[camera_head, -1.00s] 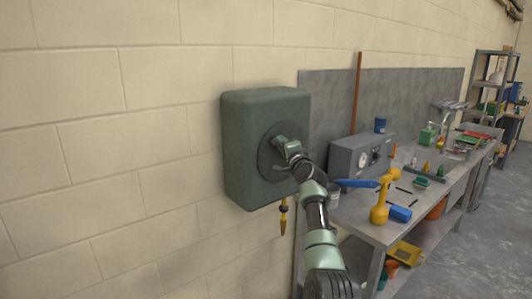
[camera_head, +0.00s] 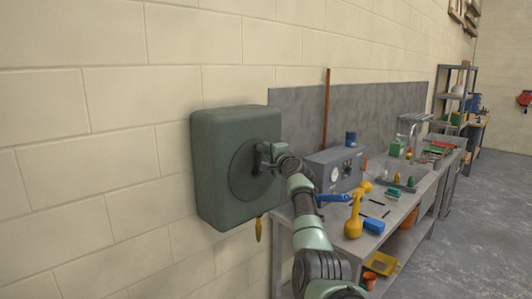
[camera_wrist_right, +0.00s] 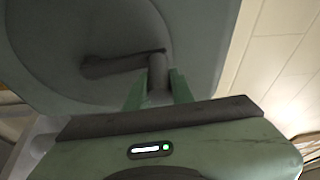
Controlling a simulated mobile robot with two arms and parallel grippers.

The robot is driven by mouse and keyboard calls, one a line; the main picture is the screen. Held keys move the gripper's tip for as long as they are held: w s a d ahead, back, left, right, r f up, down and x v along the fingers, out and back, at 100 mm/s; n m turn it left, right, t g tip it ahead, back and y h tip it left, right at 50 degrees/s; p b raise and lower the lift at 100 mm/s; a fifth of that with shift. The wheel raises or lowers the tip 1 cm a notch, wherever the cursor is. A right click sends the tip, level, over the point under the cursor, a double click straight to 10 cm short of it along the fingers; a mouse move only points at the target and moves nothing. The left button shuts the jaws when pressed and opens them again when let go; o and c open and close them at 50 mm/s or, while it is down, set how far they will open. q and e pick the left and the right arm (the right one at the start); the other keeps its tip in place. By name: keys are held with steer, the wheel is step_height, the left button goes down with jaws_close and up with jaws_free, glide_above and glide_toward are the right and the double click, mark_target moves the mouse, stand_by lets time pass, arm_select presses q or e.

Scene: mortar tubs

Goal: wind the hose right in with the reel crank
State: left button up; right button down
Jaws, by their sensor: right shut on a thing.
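The hose reel (camera_head: 215,165) is a grey-green box fixed to the block wall, with a dark round disc (camera_head: 243,178) on its side. The crank arm (camera_wrist_right: 112,65) runs across the disc in the right wrist view, and its round handle (camera_wrist_right: 157,72) stands out from it. My right gripper (camera_head: 264,158) is at the upper right part of the disc. In the wrist view the right gripper (camera_wrist_right: 158,90) has its two green fingers shut on the handle. A yellow nozzle (camera_head: 258,229) hangs just under the reel; little or no hose shows. My left gripper is out of view.
A brown pole (camera_head: 326,110) leans at the wall. The wall left of the reel is bare.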

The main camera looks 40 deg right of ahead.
steer(key=shift+s+d+r, duration=0.1)
steer(key=shift+d+r, duration=0.2)
steer(key=shift+d, duration=0.05)
steer(key=c, duration=1.2)
jaws_free()
steer(key=shift+d, duration=0.1)
steer(key=shift+f, duration=0.2)
